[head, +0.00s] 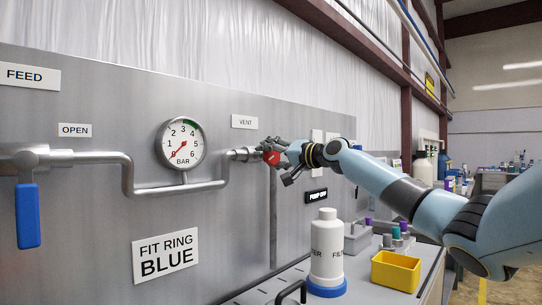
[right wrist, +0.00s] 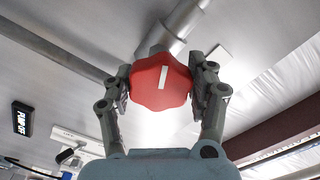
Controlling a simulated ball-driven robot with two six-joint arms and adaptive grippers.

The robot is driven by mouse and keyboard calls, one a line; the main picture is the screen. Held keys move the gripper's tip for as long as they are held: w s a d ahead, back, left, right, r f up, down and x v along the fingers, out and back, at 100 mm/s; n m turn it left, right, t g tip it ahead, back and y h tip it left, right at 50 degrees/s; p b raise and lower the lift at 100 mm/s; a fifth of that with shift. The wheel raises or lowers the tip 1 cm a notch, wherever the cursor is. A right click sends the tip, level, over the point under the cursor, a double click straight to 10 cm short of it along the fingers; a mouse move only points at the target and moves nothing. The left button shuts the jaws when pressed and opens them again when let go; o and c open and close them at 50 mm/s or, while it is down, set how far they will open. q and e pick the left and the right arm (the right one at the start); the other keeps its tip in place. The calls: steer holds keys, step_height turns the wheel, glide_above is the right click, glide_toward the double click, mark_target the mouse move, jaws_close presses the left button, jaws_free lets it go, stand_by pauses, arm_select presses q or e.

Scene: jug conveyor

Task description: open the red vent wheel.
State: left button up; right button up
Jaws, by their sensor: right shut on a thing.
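The red vent wheel (head: 271,157) sits on the end of the pipe valve below the VENT label (head: 244,122). In the right wrist view the wheel (right wrist: 161,84) shows face-on, with a white line that runs nearly upright, tilted slightly to the right. My right gripper (head: 276,153) is at the wheel and covers part of it in the head view. Its two fingers, in the right wrist view (right wrist: 161,87), close on the left and right sides of the wheel. My left gripper is not in view.
A gauge (head: 182,145) reads near zero on the pipe. A blue feed lever (head: 28,216) hangs down at the left.

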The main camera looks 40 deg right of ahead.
mark_target(276, 155)
steer(key=o, duration=1.2)
steer(key=shift+s+d, duration=0.1)
steer(key=shift+s, duration=0.05)
steer(key=s, duration=0.6)
steer(key=shift+s+d, duration=0.15)
steer(key=shift+d, duration=0.2)
steer(key=shift+s+a, duration=0.1)
steer(key=shift+s, duration=0.35)
